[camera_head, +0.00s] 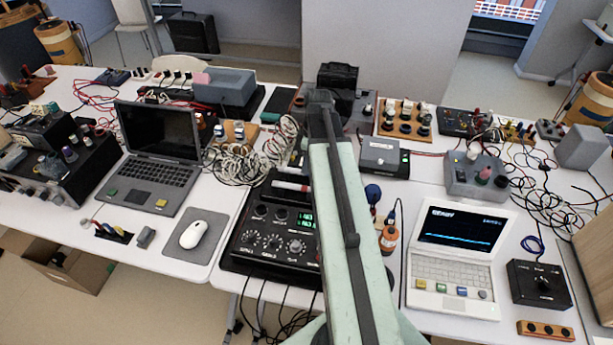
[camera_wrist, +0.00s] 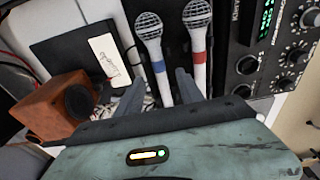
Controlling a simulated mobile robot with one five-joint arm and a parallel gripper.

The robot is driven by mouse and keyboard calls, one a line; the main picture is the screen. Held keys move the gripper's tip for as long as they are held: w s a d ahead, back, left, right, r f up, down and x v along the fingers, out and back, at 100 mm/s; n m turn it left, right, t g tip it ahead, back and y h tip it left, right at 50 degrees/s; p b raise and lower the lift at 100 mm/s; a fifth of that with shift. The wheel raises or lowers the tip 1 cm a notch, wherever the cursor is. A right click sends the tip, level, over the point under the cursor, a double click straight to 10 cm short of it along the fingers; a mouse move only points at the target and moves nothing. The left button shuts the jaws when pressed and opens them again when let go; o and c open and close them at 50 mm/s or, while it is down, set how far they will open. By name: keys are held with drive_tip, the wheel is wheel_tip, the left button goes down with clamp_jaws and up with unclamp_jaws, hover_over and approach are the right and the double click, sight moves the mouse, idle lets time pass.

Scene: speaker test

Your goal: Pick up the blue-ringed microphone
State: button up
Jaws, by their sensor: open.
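The blue-ringed microphone (camera_wrist: 157,65) shows in the wrist view, with a silver mesh head, a white handle and a blue band. A similar microphone with a red band (camera_wrist: 198,55) lies just to its right. My gripper (camera_wrist: 160,75) is open. In the picture, the blue-ringed handle runs between its two dark fingers, and the right finger shows between the two handles. I cannot tell whether either finger touches a microphone. The lower handle ends are hidden behind my gripper. In the head view, my arm hides much of this area.
A black console with knobs and green digits (camera_wrist: 270,50) stands right of the microphones. An orange-brown speaker box (camera_wrist: 52,105) and a black panel with a white card (camera_wrist: 108,60) are at left. A laptop (camera_head: 152,160), tangled cables (camera_head: 240,165) and a white computer (camera_head: 455,255) crowd the tables.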

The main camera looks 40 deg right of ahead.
drive_tip(key=f+b, duration=0.2)
drive_tip(key=f, duration=0.1)
drive_tip(key=f+b, duration=0.1)
drive_tip(key=shift+w+a+f, duration=0.15)
drive_tip(key=shift+w+a, duration=0.1)
drive_tip(key=shift+r, duration=0.2)
clamp_jaws()
wheel_tip(320, 180, up, 10)
drive_tip(key=p, duration=1)
drive_tip(key=shift+d, duration=0.1)
